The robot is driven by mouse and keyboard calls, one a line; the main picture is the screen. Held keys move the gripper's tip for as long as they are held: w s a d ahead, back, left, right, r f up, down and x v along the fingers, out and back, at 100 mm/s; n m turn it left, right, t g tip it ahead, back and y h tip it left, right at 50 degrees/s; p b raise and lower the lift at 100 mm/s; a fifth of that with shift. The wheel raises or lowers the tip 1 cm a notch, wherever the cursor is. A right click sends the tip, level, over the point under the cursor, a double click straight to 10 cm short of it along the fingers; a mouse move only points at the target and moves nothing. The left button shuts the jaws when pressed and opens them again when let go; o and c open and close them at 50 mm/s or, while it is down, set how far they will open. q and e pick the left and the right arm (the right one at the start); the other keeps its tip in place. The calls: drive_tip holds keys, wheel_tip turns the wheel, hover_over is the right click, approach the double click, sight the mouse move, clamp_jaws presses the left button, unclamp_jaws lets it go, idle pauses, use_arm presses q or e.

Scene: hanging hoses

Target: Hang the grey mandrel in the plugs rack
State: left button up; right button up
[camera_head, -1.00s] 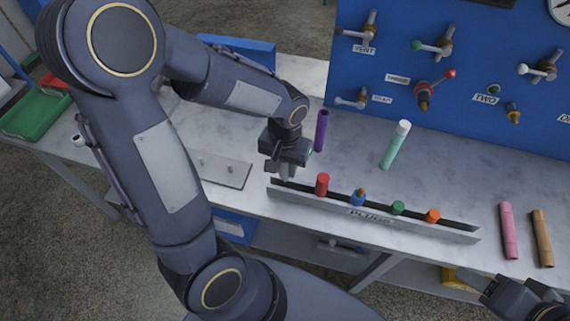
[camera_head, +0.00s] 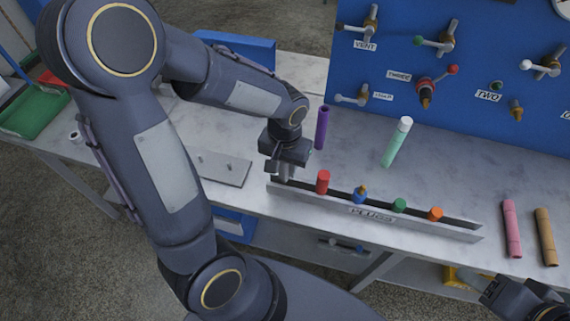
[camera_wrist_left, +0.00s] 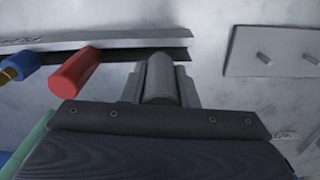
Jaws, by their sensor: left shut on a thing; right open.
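My left gripper (camera_head: 284,169) is shut on the grey mandrel (camera_wrist_left: 160,78), at the left end of the plugs rack (camera_head: 430,226). In the left wrist view the mandrel sits between the two fingers, with its far end at the rack's dark slot. I cannot tell how deep it sits in the slot. The rack holds a red plug (camera_head: 323,182), a blue plug (camera_head: 360,195), a green plug (camera_head: 399,205) and an orange plug (camera_head: 435,214). The red plug is the nearest one to the mandrel. My right gripper (camera_head: 492,286) is open at the lower right, partly out of frame.
Pink (camera_head: 511,228) and tan (camera_head: 545,237) hoses lie to the right. A plate with pegs (camera_head: 222,168) lies left of my left gripper. A blue panel (camera_head: 460,80) stands behind.

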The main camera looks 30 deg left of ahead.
sight(285, 173)
use_arm(q)
drive_tip(key=shift+f+b, duration=1.3)
drive_tip(key=shift+f, duration=0.25)
drive_tip(key=o, duration=1.1)
drive_tip(key=shift+r, duration=0.1)
drive_tip(key=shift+r, duration=0.1)
wheel_tip(285, 173, up, 8)
drive_tip(key=shift+f+p, duration=0.2)
drive_tip(key=shift+p, duration=0.1)
